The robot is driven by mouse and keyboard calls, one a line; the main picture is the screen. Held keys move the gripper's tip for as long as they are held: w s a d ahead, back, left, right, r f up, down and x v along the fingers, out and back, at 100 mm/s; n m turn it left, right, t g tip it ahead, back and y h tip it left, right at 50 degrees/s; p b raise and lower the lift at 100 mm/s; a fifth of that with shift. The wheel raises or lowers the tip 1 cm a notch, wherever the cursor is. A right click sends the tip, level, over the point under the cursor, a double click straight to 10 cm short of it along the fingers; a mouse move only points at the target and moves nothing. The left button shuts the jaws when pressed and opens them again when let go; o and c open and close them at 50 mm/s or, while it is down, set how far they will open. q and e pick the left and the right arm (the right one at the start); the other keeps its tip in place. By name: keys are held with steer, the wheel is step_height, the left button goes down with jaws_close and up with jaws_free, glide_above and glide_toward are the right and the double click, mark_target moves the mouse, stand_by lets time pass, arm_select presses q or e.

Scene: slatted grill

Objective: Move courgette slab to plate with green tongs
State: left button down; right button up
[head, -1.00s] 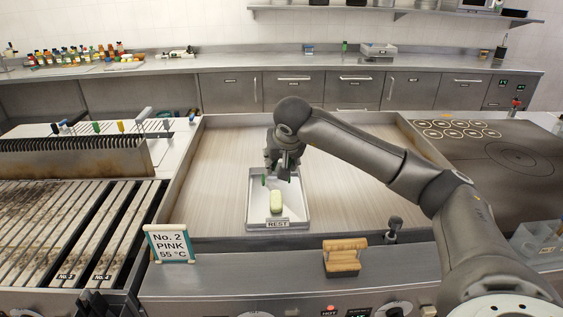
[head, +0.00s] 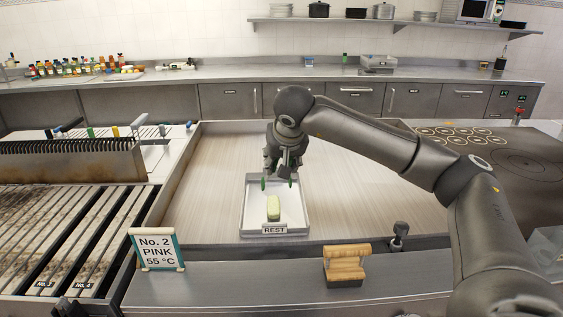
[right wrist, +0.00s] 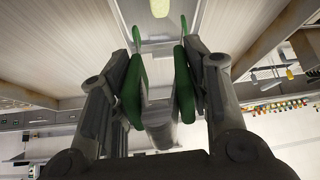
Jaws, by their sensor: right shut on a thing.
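The courgette slab (head: 274,207), pale green, lies in a shallow white tray with a metal rim (head: 305,215) marked REST. My right gripper (head: 278,170) is above the tray's far half, shut on the green tongs (head: 264,184). The tongs' two tips point down, spread apart, just beyond the slab and not around it. In the right wrist view the tongs' green grips (right wrist: 132,90) sit between my fingers (right wrist: 158,95), and the slab (right wrist: 160,8) shows at the top edge between the tips. My left gripper is not in view.
A sign (head: 157,248) reading No. 2 PINK 55 °C stands at front left, beside the slatted grill (head: 60,225). A wooden holder (head: 346,264) sits on the front ledge. The pale flat surface (head: 350,180) around the tray is clear. Stacked plates (head: 425,16) stand on the far shelf.

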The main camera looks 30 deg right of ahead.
step_height(320, 180, down, 8)
steer(key=b, duration=0.4)
steer(key=shift+r+b, duration=0.25)
steer(key=shift+b, duration=0.1)
stand_by(0.7)
steer(key=shift+o, duration=0.4)
steer(key=shift+f+b, duration=0.35)
steer(key=shift+f, duration=0.25)
stand_by(0.3)
jaws_close()
stand_by(0.4)
step_height(320, 180, up, 9)
steer(key=p, duration=0.7)
stand_by(0.4)
